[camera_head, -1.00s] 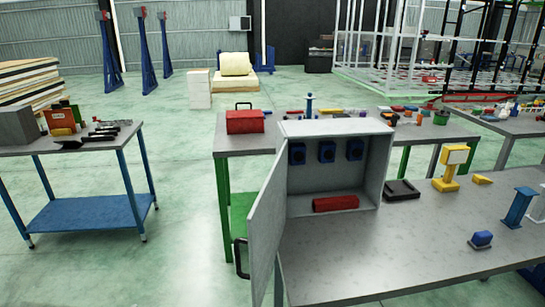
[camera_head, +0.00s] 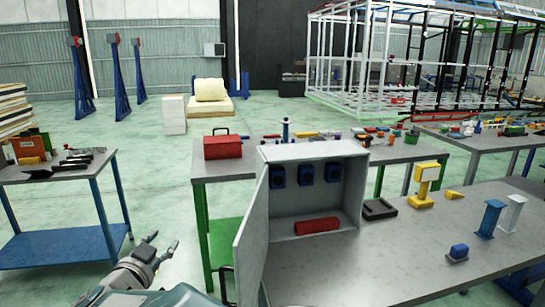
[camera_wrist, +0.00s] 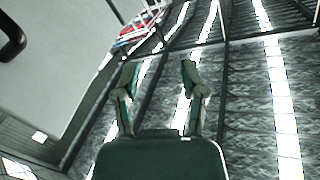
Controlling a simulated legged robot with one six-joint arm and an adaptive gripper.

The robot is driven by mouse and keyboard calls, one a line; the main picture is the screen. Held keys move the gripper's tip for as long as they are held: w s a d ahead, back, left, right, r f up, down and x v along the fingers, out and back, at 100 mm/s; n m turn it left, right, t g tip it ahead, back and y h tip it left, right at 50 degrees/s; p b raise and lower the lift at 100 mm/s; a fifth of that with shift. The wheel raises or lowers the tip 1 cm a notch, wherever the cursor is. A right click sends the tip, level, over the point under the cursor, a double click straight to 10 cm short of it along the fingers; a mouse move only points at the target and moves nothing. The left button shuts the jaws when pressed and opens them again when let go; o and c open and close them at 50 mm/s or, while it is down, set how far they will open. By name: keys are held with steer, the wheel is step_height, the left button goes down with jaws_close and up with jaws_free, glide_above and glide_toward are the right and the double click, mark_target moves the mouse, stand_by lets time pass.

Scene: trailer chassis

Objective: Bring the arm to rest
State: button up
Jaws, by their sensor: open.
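My gripper (camera_head: 162,243) shows at the bottom left of the head view, low over the floor and left of the cabinet's open door. Its two fingers are spread apart with nothing between them. In the wrist view my gripper (camera_wrist: 159,70) is also open and empty, with roof panels and bright light strips behind it. My arm comes up from the bottom edge of the head view; most of it is out of view.
An open grey cabinet (camera_head: 312,150) holding a red block (camera_head: 317,226) stands on the right table (camera_head: 390,260); its door (camera_head: 251,240) hangs out near my gripper. A blue-legged table (camera_head: 60,250) is at left. Green floor (camera_head: 165,160) lies clear between.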

steer(key=d+r+n+g+y, duration=0.1)
steer(key=d+r+n+y, duration=0.1)
steer(key=d, duration=0.3)
steer(key=d+r+n+y, duration=0.1)
steer(key=d+r+y, duration=0.2)
steer(key=d, duration=0.3)
steer(key=d+r+n+g+y, duration=0.1)
steer(key=d+r+n+y, duration=0.1)
steer(key=d, duration=0.3)
steer(key=shift+w+d+r+n+g+y, duration=0.15)
steer(key=shift+n+g+y, duration=0.15)
steer(key=shift+y, duration=0.1)
steer(key=s+d+f+g+h, duration=0.3)
steer(key=s+d+f, duration=0.3)
steer(key=s+d, duration=0.5)
steer(key=s+d+f+g+h, duration=0.2)
steer(key=s+d+f+g, duration=0.3)
steer(key=s+d, duration=0.6)
steer(key=shift+s+d+f+g+h, duration=0.25)
steer(key=shift+d+f+g+h, duration=0.25)
steer(key=shift+f, duration=0.45)
